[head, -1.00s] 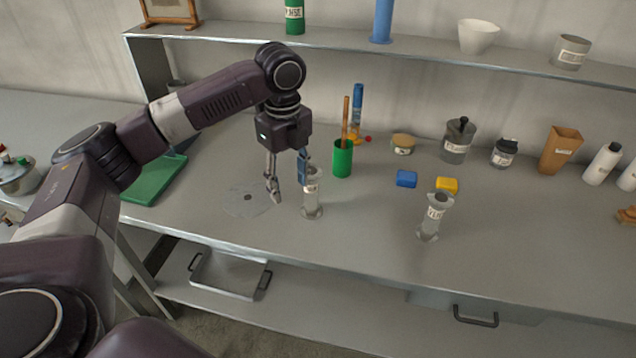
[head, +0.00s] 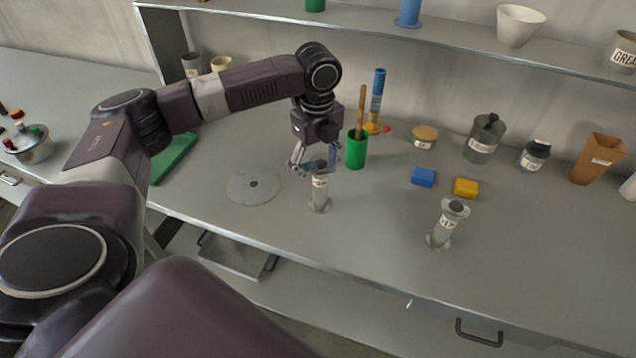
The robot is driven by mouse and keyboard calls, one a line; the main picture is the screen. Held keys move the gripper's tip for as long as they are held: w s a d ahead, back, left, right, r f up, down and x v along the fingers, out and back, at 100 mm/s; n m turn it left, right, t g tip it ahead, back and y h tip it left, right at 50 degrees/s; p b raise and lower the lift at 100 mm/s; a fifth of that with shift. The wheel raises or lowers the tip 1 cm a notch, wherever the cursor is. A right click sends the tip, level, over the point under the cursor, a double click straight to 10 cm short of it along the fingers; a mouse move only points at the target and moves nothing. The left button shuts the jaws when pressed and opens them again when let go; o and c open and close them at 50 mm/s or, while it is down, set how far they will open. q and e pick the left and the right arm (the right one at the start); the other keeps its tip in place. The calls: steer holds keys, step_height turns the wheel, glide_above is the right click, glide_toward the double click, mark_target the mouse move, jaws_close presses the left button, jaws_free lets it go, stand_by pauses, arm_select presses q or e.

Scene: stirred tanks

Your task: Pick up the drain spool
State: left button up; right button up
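Two grey flanged spools with white labels stand upright on the bench. The left spool (head: 319,196) is under my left gripper (head: 317,168), and the right spool (head: 446,226) stands apart, nearer the bench front. The label words are too small to read surely, so I cannot tell by name which is the drain spool. My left gripper points down with its fingers spread at the left spool's top, which they partly hide. I see no clear grip on it. My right gripper is not in view.
A flat grey disc (head: 254,187) lies left of the left spool. A green cup (head: 356,152) with a wooden stick stands close behind it. Blue (head: 423,177) and yellow (head: 466,187) blocks lie to the right. Jars stand at the back. Bench between the spools is clear.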

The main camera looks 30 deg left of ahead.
mark_target(318, 187)
arm_select(q)
step_height(318, 187, down, 6)
steer(key=shift+a+r+p, duration=0.1)
steer(key=shift+p, duration=0.65)
steer(key=shift+f, duration=0.45)
steer(key=shift+o, duration=0.3)
steer(key=shift+w, duration=0.1)
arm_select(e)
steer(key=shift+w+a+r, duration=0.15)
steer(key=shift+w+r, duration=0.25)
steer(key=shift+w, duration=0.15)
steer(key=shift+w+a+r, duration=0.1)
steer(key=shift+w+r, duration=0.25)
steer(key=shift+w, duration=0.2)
arm_select(q)
steer(key=shift+w+r, duration=0.1)
steer(key=c, duration=1)
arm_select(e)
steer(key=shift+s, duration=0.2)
